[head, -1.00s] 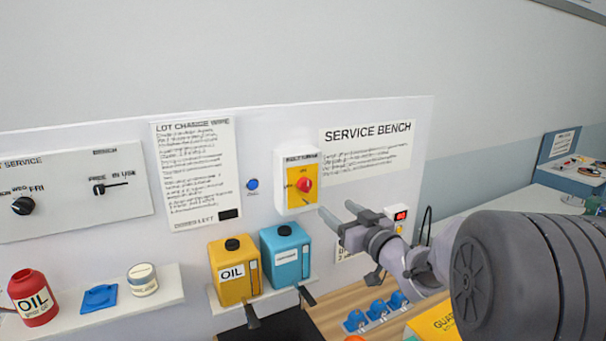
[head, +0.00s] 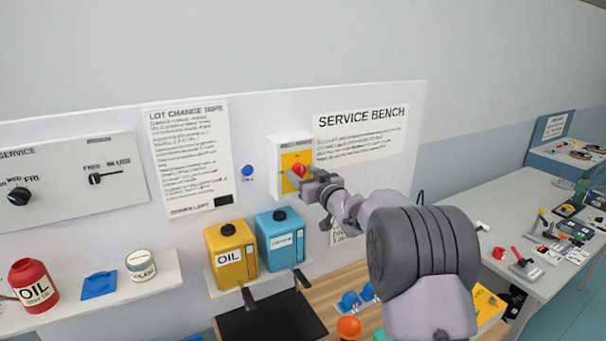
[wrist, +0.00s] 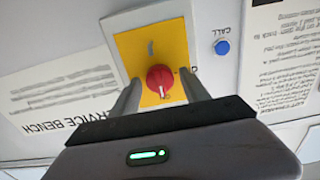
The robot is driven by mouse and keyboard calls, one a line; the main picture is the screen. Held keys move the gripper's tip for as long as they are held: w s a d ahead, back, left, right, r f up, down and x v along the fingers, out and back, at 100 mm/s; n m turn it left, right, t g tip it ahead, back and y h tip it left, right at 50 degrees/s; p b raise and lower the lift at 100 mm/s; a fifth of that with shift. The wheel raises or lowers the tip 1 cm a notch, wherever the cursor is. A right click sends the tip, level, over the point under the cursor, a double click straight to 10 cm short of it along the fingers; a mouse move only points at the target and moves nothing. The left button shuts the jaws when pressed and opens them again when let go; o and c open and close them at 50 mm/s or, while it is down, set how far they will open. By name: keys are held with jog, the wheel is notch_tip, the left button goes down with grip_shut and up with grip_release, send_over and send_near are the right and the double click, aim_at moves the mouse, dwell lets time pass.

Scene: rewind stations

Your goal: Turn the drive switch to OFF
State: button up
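The drive switch is a red knob (wrist: 160,80) on a yellow plate, set in a white box on the white panel. In the head view the box (head: 283,155) shows, and the red knob (head: 299,169) is partly covered by my gripper. My gripper (head: 298,178) reaches in from the right, its fingertips at the switch. In the wrist view its two fingers (wrist: 160,92) stand apart on either side of the knob, with visible space between them and it. The wrist view is upside down, so the plate's lettering is hard to read.
A blue call button (head: 247,171) is left of the box. A yellow oil can (head: 228,252) and a blue can (head: 283,242) stand on a shelf below. A white sign (head: 360,130) reading SERVICE BENCH is at right.

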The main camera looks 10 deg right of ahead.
grip_shut()
jog(key=shift+f+n+b, duration=0.1)
jog(key=shift+n+b, duration=0.2)
jog(key=shift+b, duration=0.1)
jog(key=shift+f+n+b, duration=0.1)
jog(key=shift+n+b, duration=0.9)
jog(key=shift+b, duration=0.1)
jog(key=n+b, duration=0.4)
jog(key=n, duration=0.1)
jog(key=n+b, duration=0.3)
jog(key=n, duration=0.2)
jog(key=shift+n, duration=0.4)
jog(key=shift+n+b, duration=1.2)
jog(key=shift+n, duration=1)
